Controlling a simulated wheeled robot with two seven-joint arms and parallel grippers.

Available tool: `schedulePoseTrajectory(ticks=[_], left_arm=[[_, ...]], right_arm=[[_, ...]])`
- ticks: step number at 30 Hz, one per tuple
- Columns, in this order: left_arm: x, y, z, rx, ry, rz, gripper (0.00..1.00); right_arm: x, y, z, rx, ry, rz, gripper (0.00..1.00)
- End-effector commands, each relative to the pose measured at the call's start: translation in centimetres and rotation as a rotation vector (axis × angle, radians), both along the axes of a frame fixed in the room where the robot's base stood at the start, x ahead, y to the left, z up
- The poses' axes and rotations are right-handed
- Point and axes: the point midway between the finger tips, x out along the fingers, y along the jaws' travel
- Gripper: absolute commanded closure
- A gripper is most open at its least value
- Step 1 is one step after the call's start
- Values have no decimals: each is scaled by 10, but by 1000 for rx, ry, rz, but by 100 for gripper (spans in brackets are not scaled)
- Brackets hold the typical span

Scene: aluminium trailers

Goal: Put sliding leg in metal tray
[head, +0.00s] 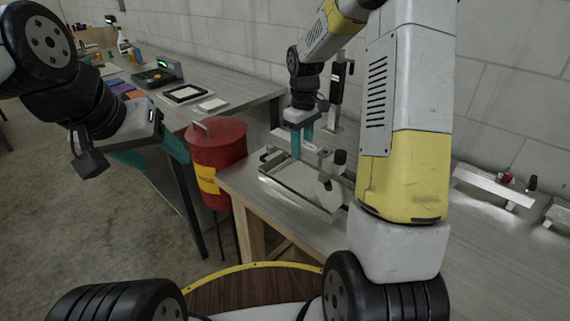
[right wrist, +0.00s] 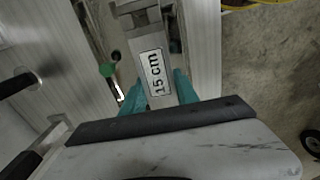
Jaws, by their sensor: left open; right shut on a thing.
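The metal tray (head: 318,206) is a shallow rectangular tray on the wooden-edged workbench, right of centre in the head view. My right gripper (head: 303,150) points down over the tray's far part. In the right wrist view, my right gripper (right wrist: 160,95) has its teal fingers shut on the sliding leg (right wrist: 152,52), a grey metal piece with a "15 cm" label. Whether the leg touches the tray floor I cannot tell. My left gripper (head: 152,157) is open and empty in the air at the left, over the floor and away from the tray.
A red bin (head: 217,150) with a yellow label stands beside the workbench (head: 262,203). A longer bench (head: 235,88) behind carries a scale (head: 158,77) and flat trays. Metal fixtures (head: 492,187) stand on the bench at the right. A block wall is behind.

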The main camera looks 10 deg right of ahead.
Motion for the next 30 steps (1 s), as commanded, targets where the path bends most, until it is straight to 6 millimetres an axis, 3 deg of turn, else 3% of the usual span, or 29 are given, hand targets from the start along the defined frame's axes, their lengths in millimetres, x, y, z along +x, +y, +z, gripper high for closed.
schedulePoseTrajectory(ticks=[9,17,23,30], left_arm=[[0,0,0,0,0,0,38],[0,0,0,0,0,0,38],[0,0,0,0,0,0,38],[0,0,0,0,0,0,38]], right_arm=[[0,-1,-48,0,3,-3,100],[1,-1,-68,-1,1,-3,100],[0,-1,-95,0,3,-2,100],[1,-1,-98,0,-1,-2,100]])
